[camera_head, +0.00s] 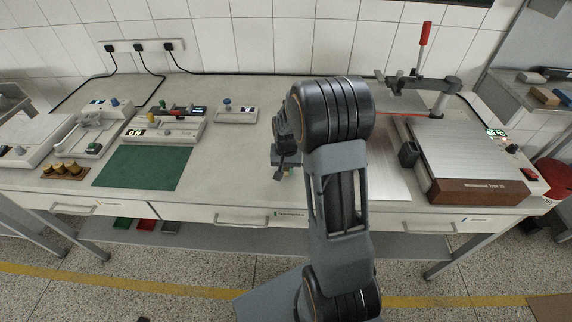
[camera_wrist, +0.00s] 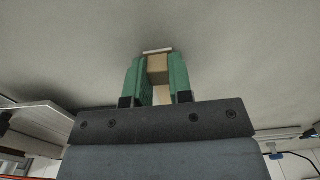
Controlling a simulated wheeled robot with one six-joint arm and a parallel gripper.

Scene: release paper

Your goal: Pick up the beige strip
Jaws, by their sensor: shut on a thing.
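My gripper (camera_wrist: 158,75) has two green fingers and shows in the wrist view, where it is shut on the beige strip (camera_wrist: 158,64). The strip fills the gap between the fingertips. A pale edge shows just beyond the tips; I cannot tell whether it belongs to the strip. In the head view my gripper (camera_head: 285,170) is over the middle of the grey bench, left of my arm, and mostly dark and small. The strip is not distinguishable there. I cannot tell whether the strip touches the bench.
The bench (camera_head: 240,180) carries a green mat (camera_head: 143,167) and small control boxes on the left. A metal-topped device (camera_head: 470,155) with a brown front and a red-handled lever (camera_head: 425,35) stand on the right. Bare bench lies between mat and gripper.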

